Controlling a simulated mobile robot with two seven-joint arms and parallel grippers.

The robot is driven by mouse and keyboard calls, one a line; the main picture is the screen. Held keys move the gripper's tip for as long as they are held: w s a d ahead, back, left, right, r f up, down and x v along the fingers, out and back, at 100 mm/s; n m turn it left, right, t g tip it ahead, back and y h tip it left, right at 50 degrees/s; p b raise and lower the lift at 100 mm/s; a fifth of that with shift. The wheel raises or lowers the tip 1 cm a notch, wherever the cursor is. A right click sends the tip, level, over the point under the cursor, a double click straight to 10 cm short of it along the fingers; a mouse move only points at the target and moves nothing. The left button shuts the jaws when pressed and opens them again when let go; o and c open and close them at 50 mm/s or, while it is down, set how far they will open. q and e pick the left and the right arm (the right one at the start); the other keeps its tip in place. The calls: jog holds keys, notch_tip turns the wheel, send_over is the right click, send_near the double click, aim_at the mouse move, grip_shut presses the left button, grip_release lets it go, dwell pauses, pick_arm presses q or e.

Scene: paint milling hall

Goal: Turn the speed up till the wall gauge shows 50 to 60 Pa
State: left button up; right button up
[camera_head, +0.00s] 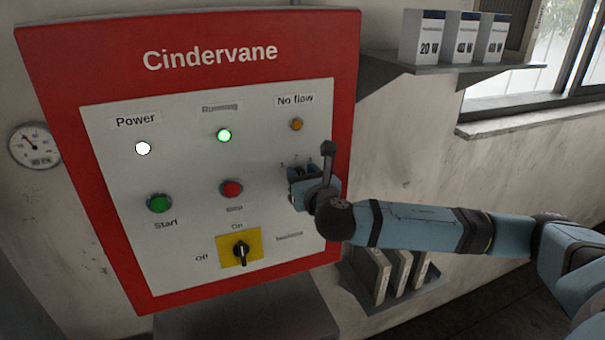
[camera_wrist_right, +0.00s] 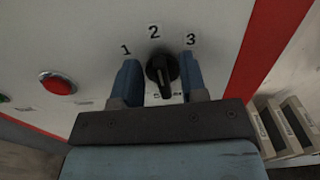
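The red-framed Cindervane panel (camera_head: 203,294) fills the left and middle of the head view. In the right wrist view a black speed knob (camera_wrist_right: 162,72) sits below the marks 1, 2 and 3; its grip bar stands nearly upright, roughly in line with 2. My right gripper (camera_wrist_right: 160,60) is open, one finger on each side of the knob with gaps. In the head view my right gripper (camera_head: 301,182) hides the knob. The round wall gauge (camera_head: 35,146) hangs left of the panel; its needle points to the upper left, and its figures are too small to read. My left gripper is not in view.
The white Power lamp (camera_head: 143,148) and green Running lamp (camera_head: 224,135) are lit; the amber No flow lamp (camera_head: 296,124) looks dull. The red button (camera_head: 231,189) and yellow-plated main switch (camera_head: 240,250) are close by. A shelf (camera_head: 440,66) with boxes juts out at right.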

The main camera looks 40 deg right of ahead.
jog(key=shift+c, duration=0.2)
grip_shut()
